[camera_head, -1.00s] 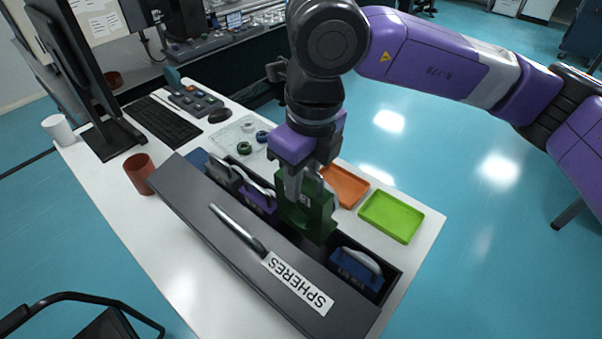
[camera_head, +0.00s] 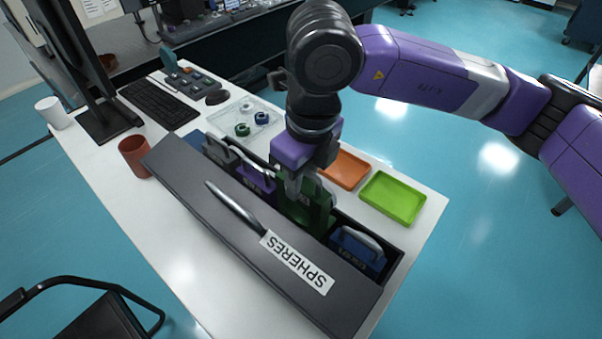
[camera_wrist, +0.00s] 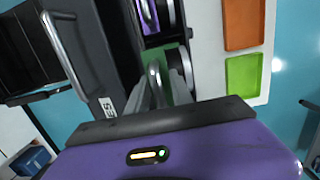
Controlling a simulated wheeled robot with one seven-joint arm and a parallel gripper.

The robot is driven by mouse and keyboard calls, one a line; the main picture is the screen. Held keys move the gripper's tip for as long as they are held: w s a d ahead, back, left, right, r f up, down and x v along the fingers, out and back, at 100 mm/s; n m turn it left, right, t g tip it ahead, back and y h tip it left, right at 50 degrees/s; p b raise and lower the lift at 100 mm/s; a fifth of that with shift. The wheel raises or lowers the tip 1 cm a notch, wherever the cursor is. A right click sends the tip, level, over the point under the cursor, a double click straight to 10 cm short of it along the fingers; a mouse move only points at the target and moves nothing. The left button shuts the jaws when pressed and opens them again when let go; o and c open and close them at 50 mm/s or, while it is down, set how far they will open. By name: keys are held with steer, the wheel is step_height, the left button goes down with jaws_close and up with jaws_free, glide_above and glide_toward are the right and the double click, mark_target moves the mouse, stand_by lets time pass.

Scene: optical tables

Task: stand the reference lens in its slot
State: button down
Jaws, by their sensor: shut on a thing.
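The reference lens appears to be the green-mounted piece (camera_head: 319,206) held in my gripper (camera_head: 292,190). It stands upright in the open black drawer labelled SPHERES (camera_head: 297,262), between a purple holder (camera_head: 256,178) on its left and a blue holder (camera_head: 357,250) on its right. My gripper comes down from above and is shut on the green piece's top. In the wrist view the fingers (camera_wrist: 160,97) close on a handle, with green (camera_wrist: 154,65) behind them. The green piece's lower edge is hidden inside the drawer, so I cannot tell whether it touches the bottom.
A grey holder (camera_head: 221,150) sits farther left in the drawer. An orange tray (camera_head: 344,169) and a lime tray (camera_head: 392,198) lie behind it on the white table. A clear tray with rings (camera_head: 236,121), a keyboard (camera_head: 160,104) and a red cup (camera_head: 135,157) stand to the left.

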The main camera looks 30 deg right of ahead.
mark_target(301, 206)
steer(key=shift+f+b, duration=0.55)
steer(key=shift+f, duration=1.05)
steer(key=shift+f+b, duration=1.8)
steer(key=shift+b, duration=0.4)
steer(key=shift+f+b, duration=0.55)
steer(key=shift+b, duration=0.15)
steer(key=shift+c, duration=1.2)
jaws_free()
steer(key=shift+r, duration=0.1)
steer(key=shift+r+p, duration=2.15)
steer(key=shift+r, duration=2.3)
